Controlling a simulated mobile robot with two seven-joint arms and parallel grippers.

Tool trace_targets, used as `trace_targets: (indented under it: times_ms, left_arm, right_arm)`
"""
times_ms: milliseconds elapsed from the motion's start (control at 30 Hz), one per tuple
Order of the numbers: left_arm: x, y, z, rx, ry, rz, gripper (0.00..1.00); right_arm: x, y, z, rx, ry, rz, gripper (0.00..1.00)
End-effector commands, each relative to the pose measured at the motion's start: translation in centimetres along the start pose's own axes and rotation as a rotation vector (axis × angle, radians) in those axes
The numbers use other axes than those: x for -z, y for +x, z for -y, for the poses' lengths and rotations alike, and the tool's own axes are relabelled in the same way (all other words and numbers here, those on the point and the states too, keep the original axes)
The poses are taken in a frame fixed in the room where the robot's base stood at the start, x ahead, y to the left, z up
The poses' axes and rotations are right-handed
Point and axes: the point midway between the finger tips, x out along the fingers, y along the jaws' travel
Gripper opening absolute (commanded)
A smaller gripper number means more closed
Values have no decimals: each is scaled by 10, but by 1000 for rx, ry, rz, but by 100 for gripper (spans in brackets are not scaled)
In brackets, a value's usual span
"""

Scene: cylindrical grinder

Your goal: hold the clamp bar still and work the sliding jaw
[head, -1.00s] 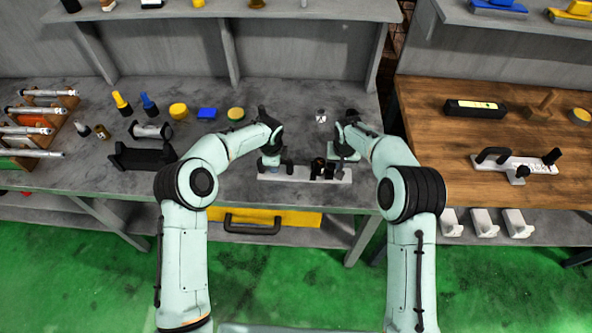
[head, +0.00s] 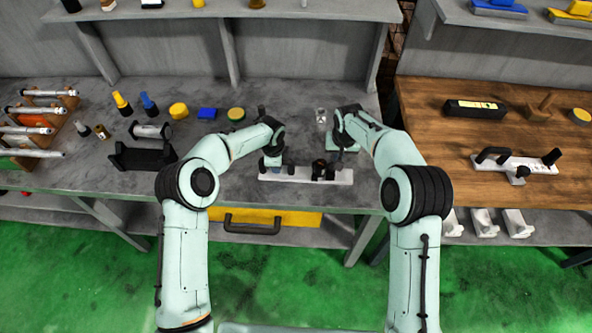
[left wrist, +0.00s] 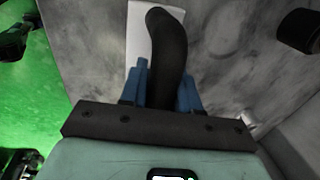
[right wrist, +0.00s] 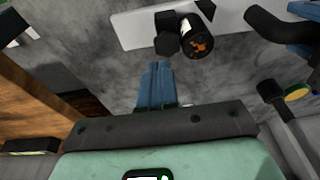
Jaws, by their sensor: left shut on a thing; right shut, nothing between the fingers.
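The clamp bar (head: 342,177) is a pale flat bar lying near the front edge of the grey bench; it also shows in the right wrist view (right wrist: 130,32). My left gripper (head: 272,161) is shut on the black curved handle (left wrist: 168,50) at the bar's left end, with blue fingers on both sides of it. The black sliding jaw (head: 318,169), right of the bar's middle, has a round knob with an orange mark (right wrist: 198,45). My right gripper (right wrist: 155,66) is shut and empty. Its fingertips are close to the jaw; I cannot tell whether they touch.
A black stand (head: 140,157) is at the left. A similar clamp (head: 522,164) lies on the wooden table at right. A clear cup (head: 321,117) stands behind the bar.

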Motion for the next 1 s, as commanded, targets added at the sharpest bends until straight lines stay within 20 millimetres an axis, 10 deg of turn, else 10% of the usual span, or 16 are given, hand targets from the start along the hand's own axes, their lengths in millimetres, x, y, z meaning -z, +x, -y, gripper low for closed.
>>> trace_targets:
  times_ms: [1000]
  left_arm:
    - [-7,-1,2,5,-9,9,0]
  right_arm:
    - [4,-27,-11,-14,4,9,0]
